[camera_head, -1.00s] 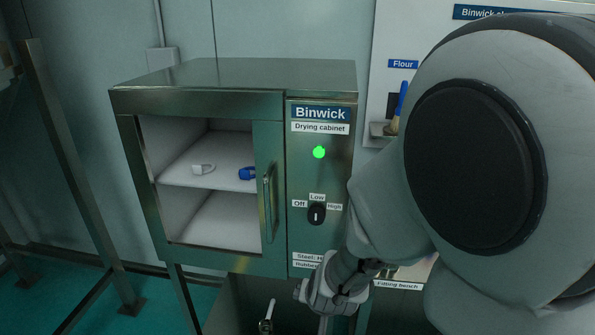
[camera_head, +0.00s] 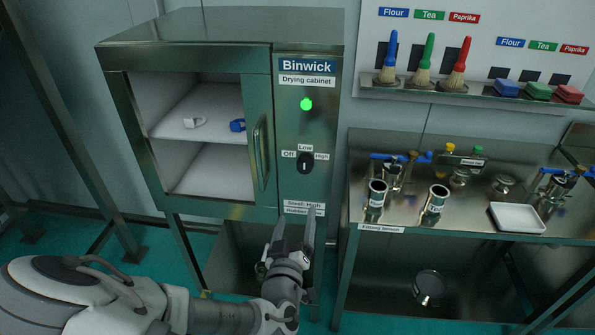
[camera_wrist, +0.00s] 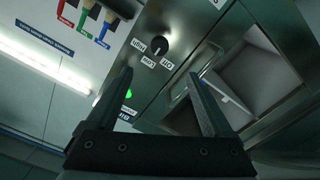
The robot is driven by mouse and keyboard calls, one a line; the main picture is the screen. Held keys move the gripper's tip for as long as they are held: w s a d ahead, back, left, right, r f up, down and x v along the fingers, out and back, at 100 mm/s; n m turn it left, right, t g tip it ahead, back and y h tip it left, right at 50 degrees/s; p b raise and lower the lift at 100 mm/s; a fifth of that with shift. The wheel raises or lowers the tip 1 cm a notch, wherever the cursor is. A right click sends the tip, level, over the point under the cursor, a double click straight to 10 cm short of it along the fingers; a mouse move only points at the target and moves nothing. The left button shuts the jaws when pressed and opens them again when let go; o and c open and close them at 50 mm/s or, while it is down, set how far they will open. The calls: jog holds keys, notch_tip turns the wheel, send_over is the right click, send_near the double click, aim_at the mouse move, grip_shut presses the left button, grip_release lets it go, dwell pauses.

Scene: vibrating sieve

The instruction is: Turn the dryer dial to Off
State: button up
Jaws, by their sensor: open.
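The dryer dial (camera_head: 305,163) is a black knob on the front panel of the drying cabinet (camera_head: 190,55), with labels Off on its left, Low above and High on its right. Its light mark looks upright, towards Low. The dial also shows in the wrist view (camera_wrist: 160,46), beyond the fingertips. A green light (camera_head: 306,104) glows above it. My gripper (camera_head: 294,215) is open and empty, below the dial and in front of the panel's lower labels. In the wrist view my gripper's two fingers (camera_wrist: 160,75) stand wide apart, not touching the dial.
The cabinet door has a vertical handle (camera_head: 261,153) left of the dial. A white part (camera_head: 194,122) and a blue part (camera_head: 237,125) lie on the upper shelf. The filling bench (camera_head: 400,228) with cups and a tray stands right.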

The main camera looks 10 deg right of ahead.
aim_at(305, 169)
jog(key=p+x, duration=0.2)
jog(key=x, duration=1.5)
jog(key=shift+w+r+p, duration=0.2)
jog(key=shift+w+p, duration=0.05)
jog(key=shift+p, duration=0.15)
jog(key=c, duration=1.4)
jog(key=shift+o, duration=0.2)
